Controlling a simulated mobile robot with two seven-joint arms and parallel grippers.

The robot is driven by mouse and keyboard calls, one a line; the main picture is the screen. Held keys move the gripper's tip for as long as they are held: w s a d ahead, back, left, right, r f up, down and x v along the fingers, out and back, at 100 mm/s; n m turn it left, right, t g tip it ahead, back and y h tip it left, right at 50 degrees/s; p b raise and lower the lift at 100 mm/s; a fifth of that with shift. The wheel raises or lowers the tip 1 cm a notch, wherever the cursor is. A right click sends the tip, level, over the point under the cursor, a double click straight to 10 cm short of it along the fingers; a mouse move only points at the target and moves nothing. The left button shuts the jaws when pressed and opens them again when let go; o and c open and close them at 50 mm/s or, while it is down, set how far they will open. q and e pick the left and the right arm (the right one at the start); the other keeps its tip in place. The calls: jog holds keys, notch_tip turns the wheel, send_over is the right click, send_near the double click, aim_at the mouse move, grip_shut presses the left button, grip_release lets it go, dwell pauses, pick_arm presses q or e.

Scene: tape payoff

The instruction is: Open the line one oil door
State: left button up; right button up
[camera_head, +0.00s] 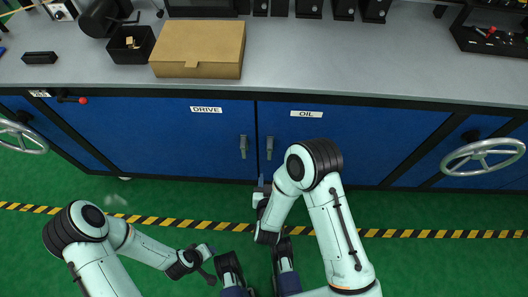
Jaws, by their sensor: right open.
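The blue oil door (350,150), under a white "OIL" label (306,114), is closed in the cabinet front. Its grey upright handle (270,147) is near the door's left edge. My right gripper (262,184) is open just below that handle, apart from it in the picture; my own arm partly hides its fingers. My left gripper (212,265) is low over the green floor, away from the doors, with its fingers apart and nothing seen between them.
The closed drive door (150,135) adjoins on the left, with its own handle (243,147). Handwheels stand out at far left (22,137) and right (483,155). A red-tipped lever (72,98) juts out at left. The grey worktop (330,60) overhangs; the floor in front is clear.

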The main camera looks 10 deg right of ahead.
aim_at(269, 156)
jog(key=b+x, duration=0.1)
jog(key=x, duration=0.3)
jog(key=b+x, duration=0.1)
jog(key=x, duration=0.3)
jog(key=shift+w+d+r, duration=0.1)
jog(key=shift+w, duration=0.3)
jog(key=b+x, duration=0.1)
jog(key=x, duration=0.2)
jog(key=shift+w, duration=0.4)
jog(key=shift+w+d+f, duration=0.15)
jog(key=shift+w+f, duration=0.05)
jog(key=shift+w, duration=0.3)
pick_arm(q)
jog(key=f, duration=0.1)
jog(key=a+f, duration=0.1)
jog(key=f, duration=0.1)
jog(key=a+f, duration=0.1)
jog(key=f, duration=0.1)
jog(key=shift+w+f, duration=0.1)
jog(key=shift+f, duration=0.05)
pick_arm(e)
grip_shut()
